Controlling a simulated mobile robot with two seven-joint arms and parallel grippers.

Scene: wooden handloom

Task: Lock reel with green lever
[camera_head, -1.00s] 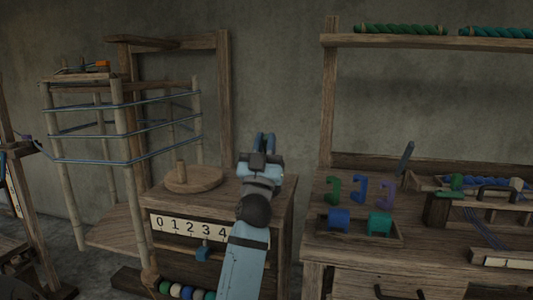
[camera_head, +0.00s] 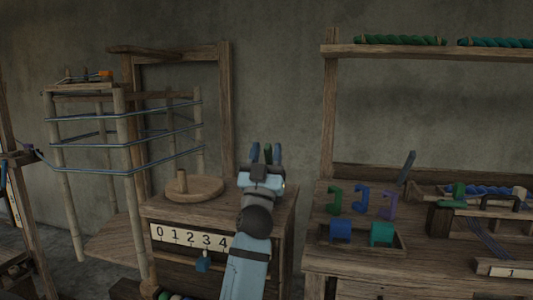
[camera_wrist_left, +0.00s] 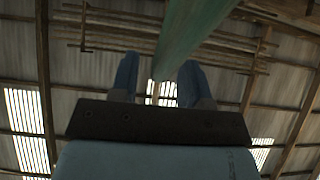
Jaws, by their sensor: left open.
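The reel (camera_head: 124,122) stands at the left, a tall frame of wooden posts with blue yarn wound around it. My left gripper (camera_head: 267,153) points up in front of the wall, right of the reel. Its two blue fingers are open, with the green lever (camera_head: 267,149) showing between them. In the left wrist view the green lever (camera_wrist_left: 190,35) is a blurred green bar running up between the open fingers (camera_wrist_left: 158,85). I cannot tell whether the fingers touch it, and its mount is hidden. My right gripper is not in view.
A wooden cabinet carries a round disc with a peg (camera_head: 194,188), a number strip (camera_head: 190,238) and a blue pointer (camera_head: 203,264). At the right, a workbench (camera_head: 325,262) holds coloured hooks, blocks and yarn. A shelf (camera_head: 430,50) with green yarn is above it.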

